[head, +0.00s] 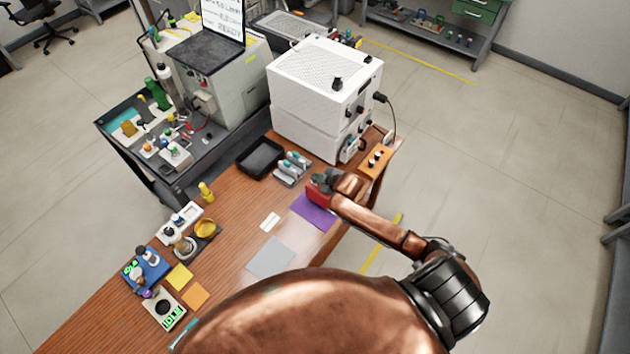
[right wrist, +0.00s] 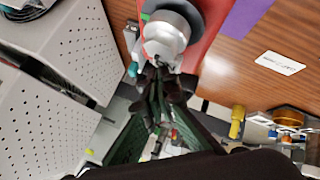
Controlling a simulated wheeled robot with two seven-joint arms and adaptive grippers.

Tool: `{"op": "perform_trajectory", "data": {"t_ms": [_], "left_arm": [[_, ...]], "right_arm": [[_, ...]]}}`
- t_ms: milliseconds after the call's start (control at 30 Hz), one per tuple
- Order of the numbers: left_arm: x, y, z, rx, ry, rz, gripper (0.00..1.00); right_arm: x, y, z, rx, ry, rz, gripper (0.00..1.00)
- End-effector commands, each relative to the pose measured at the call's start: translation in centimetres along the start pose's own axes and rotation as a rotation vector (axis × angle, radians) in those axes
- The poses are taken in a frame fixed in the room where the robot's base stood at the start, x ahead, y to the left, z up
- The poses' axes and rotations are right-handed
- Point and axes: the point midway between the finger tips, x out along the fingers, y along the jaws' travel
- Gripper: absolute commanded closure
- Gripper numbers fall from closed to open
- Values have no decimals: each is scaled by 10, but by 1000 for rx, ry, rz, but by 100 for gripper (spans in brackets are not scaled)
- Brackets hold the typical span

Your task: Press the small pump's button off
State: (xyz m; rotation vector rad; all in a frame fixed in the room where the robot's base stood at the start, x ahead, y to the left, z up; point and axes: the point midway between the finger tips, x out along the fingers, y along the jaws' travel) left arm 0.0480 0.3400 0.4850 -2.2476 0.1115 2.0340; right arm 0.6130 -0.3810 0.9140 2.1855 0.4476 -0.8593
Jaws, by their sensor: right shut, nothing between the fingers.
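A red-based device that looks like the small pump (head: 314,190) stands near the table's right edge, by the purple mat. In the right wrist view its red base (right wrist: 205,45) and its round grey-silver body (right wrist: 165,35) show at the top. A small green spot (right wrist: 145,17), perhaps its button, is beside that body. My right gripper (head: 326,177) is shut and empty, over or beside the device. In the right wrist view its dark fingertips (right wrist: 164,80) are close to the silver end; I cannot tell whether they touch. My left gripper is not in view.
A white perforated box (head: 325,75) stands just behind the gripper. A black tray (head: 261,157) and grey-teal parts (head: 292,167) lie left.

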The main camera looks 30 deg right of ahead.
Motion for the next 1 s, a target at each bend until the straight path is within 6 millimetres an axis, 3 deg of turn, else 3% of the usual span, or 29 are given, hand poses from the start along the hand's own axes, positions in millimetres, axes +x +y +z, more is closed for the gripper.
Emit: {"op": "perform_trajectory", "data": {"t_ms": [1000], "left_arm": [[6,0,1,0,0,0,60]], "right_arm": [[8,-6,6,0,-1,-1,100]]}}
